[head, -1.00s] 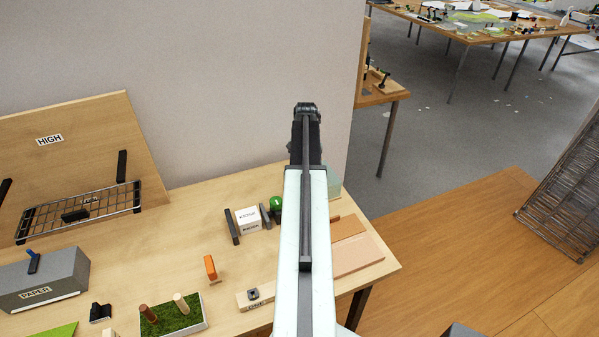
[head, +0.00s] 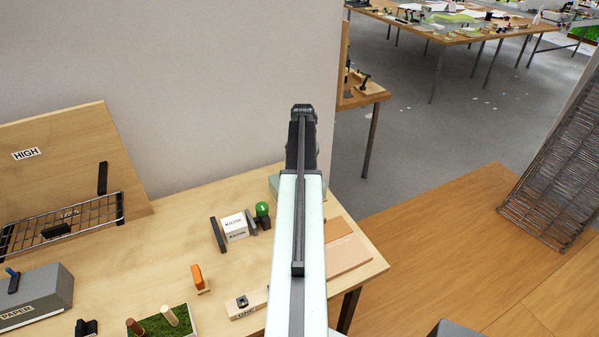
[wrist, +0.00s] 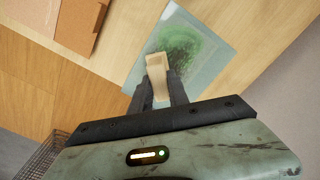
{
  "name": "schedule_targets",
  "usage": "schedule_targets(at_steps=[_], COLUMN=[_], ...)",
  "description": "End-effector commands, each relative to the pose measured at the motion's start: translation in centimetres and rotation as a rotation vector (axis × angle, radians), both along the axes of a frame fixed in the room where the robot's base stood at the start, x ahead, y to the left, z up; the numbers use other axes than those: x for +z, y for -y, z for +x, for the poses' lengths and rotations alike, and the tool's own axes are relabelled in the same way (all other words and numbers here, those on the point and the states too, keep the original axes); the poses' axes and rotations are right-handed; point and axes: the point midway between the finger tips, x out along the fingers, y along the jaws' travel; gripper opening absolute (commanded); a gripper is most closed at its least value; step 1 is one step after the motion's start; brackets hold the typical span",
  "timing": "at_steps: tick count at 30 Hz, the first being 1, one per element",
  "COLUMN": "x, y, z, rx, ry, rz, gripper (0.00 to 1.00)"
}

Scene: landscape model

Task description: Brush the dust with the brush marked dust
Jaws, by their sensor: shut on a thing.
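In the wrist view my gripper (wrist: 163,92) is shut on a pale beige block-like piece, the brush (wrist: 156,72); no marking on it can be read. The brush is over a pale grey-green sheet (wrist: 213,68), close to a patch of green dust (wrist: 183,45). I cannot tell whether the brush touches the dust or sheet. In the head view part of the sheet (head: 274,184) shows at the table's back edge, left of my arm. My arm hides the gripper's fingers and the brush there.
On the wooden table (head: 165,265), a white block (head: 236,226), a green ball (head: 262,209) and an orange piece (head: 198,276) stand left of my arm. A brown board (head: 346,254) lies to its right. A wall (head: 200,90) rises behind the table.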

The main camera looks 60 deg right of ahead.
Motion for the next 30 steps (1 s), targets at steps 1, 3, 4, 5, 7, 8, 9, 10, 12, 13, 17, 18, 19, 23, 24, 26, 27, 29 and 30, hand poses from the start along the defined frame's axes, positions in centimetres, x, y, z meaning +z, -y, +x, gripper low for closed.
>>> schedule_targets(at_steps=[1, 3, 4, 5, 7, 8, 9, 10, 12, 13, 17, 18, 19, 23, 24, 26, 27, 29, 30], x=[0.0, 0.0, 0.1, 0.1, 0.1, 0.1, 0.1, 0.1, 0.1, 0.1, -0.1, -0.2, -0.2, -0.2, -0.2, -0.2, -0.1, -0.1, -0.1], y=[0.5, 1.1, 1.3, 1.6, 2.2, 2.3, 2.5, 2.5, 2.5, 2.5, 2.9, 3.1, 3.2, 3.1, 3.0, 2.8, 2.5, 2.0, 1.6], z=[-0.3, -0.7, -0.9, -1.1, -1.5, -1.6, -1.7, -1.8, -1.8, -1.8, -1.3, -1.1, -1.0, -0.9, -0.8, -0.6, -0.5, -0.1, 0.1], rx=[-0.001, -0.002, -0.002, -0.003, -0.002, -0.001, -0.001, 0.0, 0.0, 0.0, 0.0, 0.0, 0.0, -0.001, -0.001, 0.0, 0.0, 0.001, 0.002], ry=[0.0, 0.0, 0.0, 0.0, 0.0, 0.0, 0.0, 0.0, 0.0, 0.0, 0.0, 0.0, 0.0, 0.001, 0.001, 0.001, 0.001, 0.002, 0.002], rz=[0.0, 0.0, 0.0, 0.0, 0.0, 0.0, 0.0, 0.0, 0.0, 0.0, 0.0, 0.0, 0.0, -0.001, -0.001, -0.001, -0.001, 0.0, 0.0], gripper=[0.0, 0.0, 0.0, 0.0, 0.0, 0.0, 0.0, 0.0, 0.0, 0.0, 0.0, 0.0, 0.0, 0.0, 0.0, 0.0, 0.0, 0.0, 0.0])
